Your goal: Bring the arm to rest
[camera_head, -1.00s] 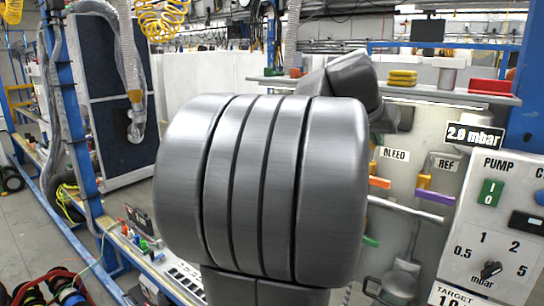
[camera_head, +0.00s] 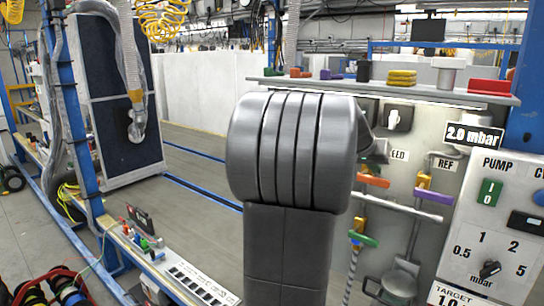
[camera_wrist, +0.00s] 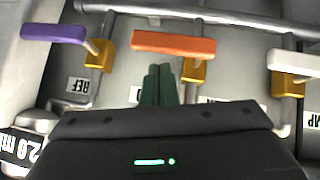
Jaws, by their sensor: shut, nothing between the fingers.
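My gripper (camera_wrist: 158,86) shows in the wrist view with its two dark green fingers together and nothing between them. The fingers point at a panel with valves, just below an orange handle (camera_wrist: 173,44) in the picture. I cannot tell whether they touch anything. In the head view my grey arm (camera_head: 290,150) stands in the middle and hides part of the panel; the gripper itself is hidden behind it.
The panel carries an orange handle (camera_head: 373,180), a purple handle (camera_head: 434,196) and a green handle (camera_head: 362,239) on pipes. A shelf (camera_head: 440,93) with blocks runs above. A pump control box (camera_head: 500,220) stands at the right.

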